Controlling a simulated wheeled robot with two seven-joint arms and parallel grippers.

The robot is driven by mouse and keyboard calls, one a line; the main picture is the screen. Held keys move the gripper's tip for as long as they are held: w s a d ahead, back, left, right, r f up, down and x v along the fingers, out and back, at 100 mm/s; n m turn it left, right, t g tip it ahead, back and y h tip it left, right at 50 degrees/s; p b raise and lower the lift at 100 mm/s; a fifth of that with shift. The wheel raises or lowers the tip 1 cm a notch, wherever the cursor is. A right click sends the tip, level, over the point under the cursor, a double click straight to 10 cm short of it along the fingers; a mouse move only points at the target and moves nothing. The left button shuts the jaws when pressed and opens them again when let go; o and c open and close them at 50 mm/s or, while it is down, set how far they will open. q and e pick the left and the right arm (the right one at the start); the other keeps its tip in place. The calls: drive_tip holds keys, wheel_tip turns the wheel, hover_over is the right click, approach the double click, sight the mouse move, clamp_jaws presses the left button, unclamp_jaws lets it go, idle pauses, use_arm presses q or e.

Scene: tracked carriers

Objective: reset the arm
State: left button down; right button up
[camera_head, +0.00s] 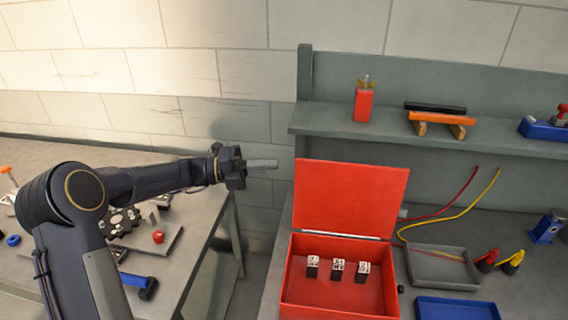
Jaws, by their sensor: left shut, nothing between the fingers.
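My left arm comes in from the left and reaches across to the right. My left gripper (262,164) is shut and empty, held in the air in front of the block wall, just up and left of the red box's lid. My right gripper is not in view.
A red box (290,293) stands with its lid (352,198) open, several small pale-topped pieces inside. Right of it are a grey tray (445,265), a blue tray (457,308) and cables (445,218). A shelf (340,122) runs above. A gap separates the left table (205,240).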

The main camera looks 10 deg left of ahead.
use_arm(q)
drive_tip(key=s+m+g+y+b, duration=0.15)
drive_tip(key=s+m+y, duration=0.55)
drive_tip(key=s+m, duration=0.95)
drive_tip(key=s+a+f+m+t+y, duration=0.1)
drive_tip(key=s+a+f+m+y, duration=0.2)
drive_tip(key=s+m, duration=0.6)
drive_tip(key=s+a+f+m+t+y, duration=0.2)
drive_tip(key=s+a+f+m+y, duration=0.1)
drive_tip(key=s+m, duration=0.6)
wheel_tip(320, 180, down, 3)
drive_tip(key=shift+r+m+y+b, duration=0.15)
drive_tip(key=shift+m+y+b, duration=0.25)
drive_tip(key=shift+y, duration=0.1)
drive_tip(key=shift+a, duration=0.1)
